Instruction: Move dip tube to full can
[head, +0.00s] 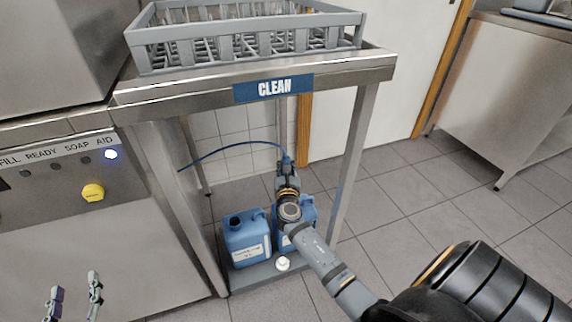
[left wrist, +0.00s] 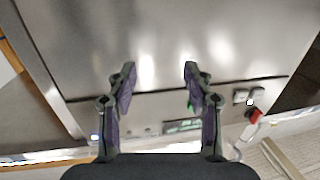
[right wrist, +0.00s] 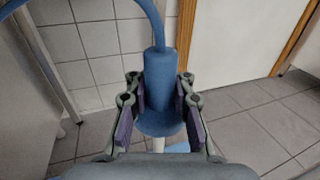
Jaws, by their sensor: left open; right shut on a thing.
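My right gripper (head: 287,178) is shut on the dip tube's blue head (right wrist: 158,85), above the right-hand can. A thin blue hose (head: 232,147) runs from the head to the left. The tube's lower part is mostly hidden. I cannot tell whether its end is inside a can. The left blue can (head: 246,242) stands upright with an open, dark mouth and a white label. The right blue can (head: 309,212) stands beside it, largely hidden by my right arm. I cannot read which is full. My left gripper (head: 76,284) is open and empty before the steel machine; its fingers also show in the left wrist view (left wrist: 157,75).
A small white cap (head: 282,264) lies at the front of the grey base (head: 246,279) under the cans. The steel table marked CLEAN (head: 180,94) is overhead, with a grey rack (head: 155,56) on it. A table leg (head: 354,160) stands to the right. The tiled floor (head: 440,200) is clear.

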